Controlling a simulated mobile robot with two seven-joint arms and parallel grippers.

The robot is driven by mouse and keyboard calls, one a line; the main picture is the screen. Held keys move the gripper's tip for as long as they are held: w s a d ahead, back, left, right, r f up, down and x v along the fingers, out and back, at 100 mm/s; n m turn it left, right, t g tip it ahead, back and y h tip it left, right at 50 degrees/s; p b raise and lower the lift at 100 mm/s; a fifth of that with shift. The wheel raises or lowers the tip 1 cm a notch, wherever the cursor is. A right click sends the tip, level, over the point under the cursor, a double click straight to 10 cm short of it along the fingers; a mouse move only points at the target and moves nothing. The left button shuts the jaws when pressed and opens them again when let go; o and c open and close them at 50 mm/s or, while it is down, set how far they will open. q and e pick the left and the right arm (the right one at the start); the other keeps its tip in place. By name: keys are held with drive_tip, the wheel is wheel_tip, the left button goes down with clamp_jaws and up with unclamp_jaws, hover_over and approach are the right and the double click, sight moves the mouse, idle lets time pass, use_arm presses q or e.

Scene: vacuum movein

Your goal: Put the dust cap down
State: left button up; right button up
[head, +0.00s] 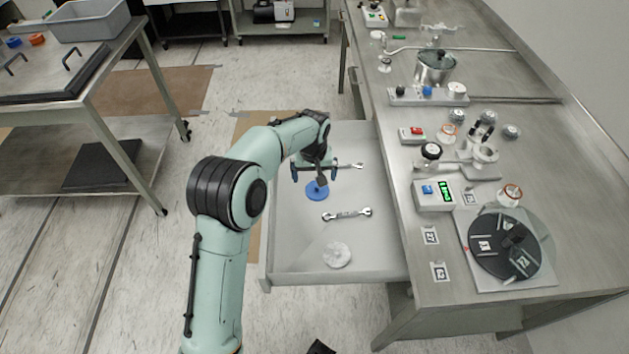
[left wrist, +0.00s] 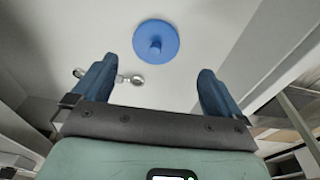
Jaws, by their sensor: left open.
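The blue dust cap (head: 317,189), a round disc with a small central knob, appears to lie on the floor of the open drawer (head: 300,258). In the left wrist view the cap (left wrist: 156,42) shows whole, knob toward the camera, beyond the fingertips. My left gripper (head: 315,173) is open and empty, just above and behind the cap in the head view. Its two blue fingers (left wrist: 154,82) are spread wide in the wrist view, with clear space between them and the cap. My right gripper is not in view.
The drawer also holds a wrench (head: 347,214), another wrench (head: 350,166) partly behind my gripper, and a whitish disc (head: 337,254). The steel bench (head: 470,288) on the right carries a black round plate (head: 490,262), a display box (head: 433,195) and a pot (head: 435,68).

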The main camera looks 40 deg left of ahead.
use_arm(q)
drive_tip(key=r, duration=0.5)
drive_tip(key=shift+s+d+r+p, duration=0.2)
drive_tip(key=shift+s+r+p, duration=0.1)
drive_tip(key=shift+s+r, duration=0.05)
